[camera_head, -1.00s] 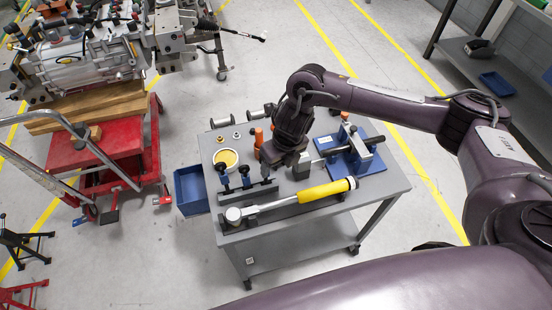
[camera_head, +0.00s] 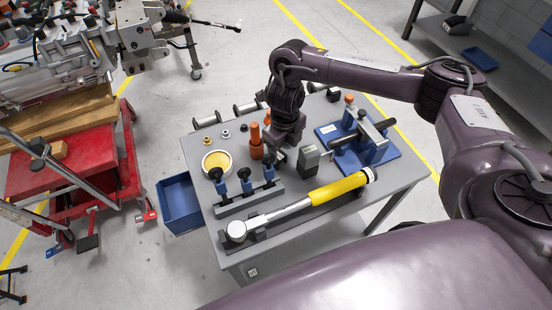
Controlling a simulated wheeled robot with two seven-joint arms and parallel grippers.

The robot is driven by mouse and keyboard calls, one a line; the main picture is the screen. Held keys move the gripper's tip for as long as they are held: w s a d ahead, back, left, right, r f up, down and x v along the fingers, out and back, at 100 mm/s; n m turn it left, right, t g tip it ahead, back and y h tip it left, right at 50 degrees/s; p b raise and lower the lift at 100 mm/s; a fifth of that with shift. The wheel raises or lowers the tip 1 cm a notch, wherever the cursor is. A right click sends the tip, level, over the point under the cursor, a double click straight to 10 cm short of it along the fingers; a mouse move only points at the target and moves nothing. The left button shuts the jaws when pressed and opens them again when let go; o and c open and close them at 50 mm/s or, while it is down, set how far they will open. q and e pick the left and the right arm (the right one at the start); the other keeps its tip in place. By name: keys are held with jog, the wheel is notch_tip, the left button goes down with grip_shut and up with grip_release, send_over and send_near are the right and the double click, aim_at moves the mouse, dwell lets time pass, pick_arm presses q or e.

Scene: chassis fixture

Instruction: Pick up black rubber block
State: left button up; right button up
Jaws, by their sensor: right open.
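A dark grey block (camera_head: 309,160) stands upright on the grey table, right of my right gripper; it may be the black rubber block, but its material is unclear. My right gripper (camera_head: 285,153) is open and points down over the table, between an orange-handled tool (camera_head: 256,142) and the dark block. It appears empty. It is close to the block, but I cannot tell if they touch. The fingertips are small and partly hidden by the gripper's body. My left gripper is not in view.
The table (camera_head: 205,240) also holds a rack with blue-handled tools (camera_head: 247,184), a yellow-handled hammer-like tool (camera_head: 335,190), a yellow-topped round dish (camera_head: 217,161), rollers (camera_head: 245,109) and a blue fixture (camera_head: 352,143). A blue bin (camera_head: 181,203) hangs at the left edge.

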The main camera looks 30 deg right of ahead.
aim_at(281, 158)
jog(key=shift+s+a+f, duration=0.1)
jog(key=shift+f, duration=0.5)
jog(key=f, duration=0.2)
jog(key=f+b, duration=0.1)
jog(key=shift+w+a+f, duration=0.2)
jog(key=shift+a+f, duration=0.05)
jog(key=shift+f, duration=0.3)
jog(key=shift+c, duration=0.2)
jog(key=c, duration=1)
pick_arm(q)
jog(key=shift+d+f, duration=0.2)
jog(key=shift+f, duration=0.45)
pick_arm(e)
jog(key=shift+c, duration=0.2)
jog(key=shift+r, duration=0.1)
